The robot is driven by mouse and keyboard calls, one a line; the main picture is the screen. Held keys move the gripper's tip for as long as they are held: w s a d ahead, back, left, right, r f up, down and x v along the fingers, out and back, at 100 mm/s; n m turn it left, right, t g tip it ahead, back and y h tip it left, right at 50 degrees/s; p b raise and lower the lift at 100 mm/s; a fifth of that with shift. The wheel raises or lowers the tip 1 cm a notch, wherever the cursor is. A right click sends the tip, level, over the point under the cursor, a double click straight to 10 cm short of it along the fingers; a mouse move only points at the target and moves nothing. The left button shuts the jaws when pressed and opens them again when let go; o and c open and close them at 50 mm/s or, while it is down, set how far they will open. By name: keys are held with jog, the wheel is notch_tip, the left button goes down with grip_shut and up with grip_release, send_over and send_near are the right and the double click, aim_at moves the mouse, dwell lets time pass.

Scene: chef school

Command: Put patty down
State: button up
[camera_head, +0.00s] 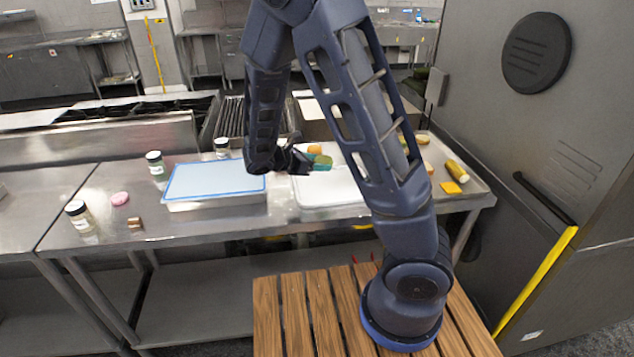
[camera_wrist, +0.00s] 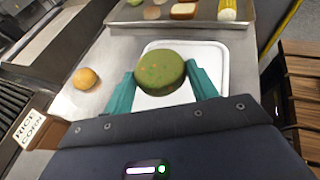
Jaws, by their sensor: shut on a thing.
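A round green patty with small orange flecks (camera_wrist: 162,72) is between the two teal fingers of my gripper (camera_wrist: 160,80) in the wrist view. The fingers press on its two sides. In the head view my gripper (camera_head: 305,161) points right, with the green patty (camera_head: 322,162) at its tip. The patty is over the white board (camera_head: 330,190), near its back left part. The board also shows around the patty in the wrist view (camera_wrist: 213,52). I cannot tell whether the patty touches the board.
An orange-brown bun (camera_wrist: 84,78) lies beside the board. A tray with several foods (camera_wrist: 243,28) lies beyond it. A blue-edged white container (camera_head: 215,182) stands left of the board. Jars (camera_head: 80,216) and a pink disc (camera_head: 120,198) are further left. A tall metal cabinet (camera_head: 560,130) bounds the right.

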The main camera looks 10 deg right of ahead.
aim_at(317, 187)
jog(key=shift+f, duration=3.8)
jog(key=shift+f, duration=0.1)
jog(key=o, duration=1)
